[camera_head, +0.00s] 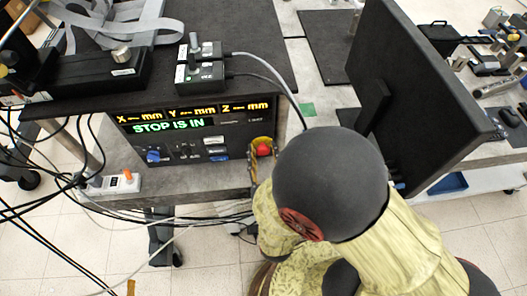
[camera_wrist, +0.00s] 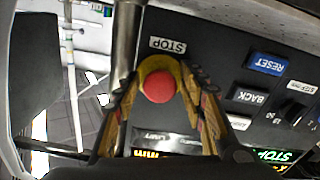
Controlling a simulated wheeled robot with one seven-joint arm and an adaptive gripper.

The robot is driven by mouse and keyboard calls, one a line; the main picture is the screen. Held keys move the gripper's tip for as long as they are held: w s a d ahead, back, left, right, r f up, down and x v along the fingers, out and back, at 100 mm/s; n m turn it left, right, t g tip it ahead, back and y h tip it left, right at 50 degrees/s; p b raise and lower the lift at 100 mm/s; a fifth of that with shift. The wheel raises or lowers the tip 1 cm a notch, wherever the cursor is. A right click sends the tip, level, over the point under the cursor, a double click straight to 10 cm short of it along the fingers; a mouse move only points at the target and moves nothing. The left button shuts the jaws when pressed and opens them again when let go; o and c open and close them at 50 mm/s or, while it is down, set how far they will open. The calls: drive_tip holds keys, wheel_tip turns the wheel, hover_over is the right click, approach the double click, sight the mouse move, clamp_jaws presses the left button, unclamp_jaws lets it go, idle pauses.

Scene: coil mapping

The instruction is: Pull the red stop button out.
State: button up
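The red stop button (camera_head: 263,150) is at the right end of the dark control panel (camera_head: 225,147). In the wrist view the round red button (camera_wrist: 159,87) sits in a yellow collar (camera_wrist: 155,66), below a STOP label (camera_wrist: 167,45). My gripper (camera_head: 262,158) is at the panel with its fingers around the button. In the wrist view the fingers of my gripper (camera_wrist: 162,88) lie on either side of the button and collar, spread apart. Yellow shows between the red cap and the fingers; I cannot tell whether the fingertips touch the collar.
A black monitor (camera_head: 420,90) stands right of my arm. Joystick boxes (camera_head: 199,73) sit above the panel. Cables (camera_head: 75,240) hang at left.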

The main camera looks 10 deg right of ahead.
drive_tip(key=c, duration=1)
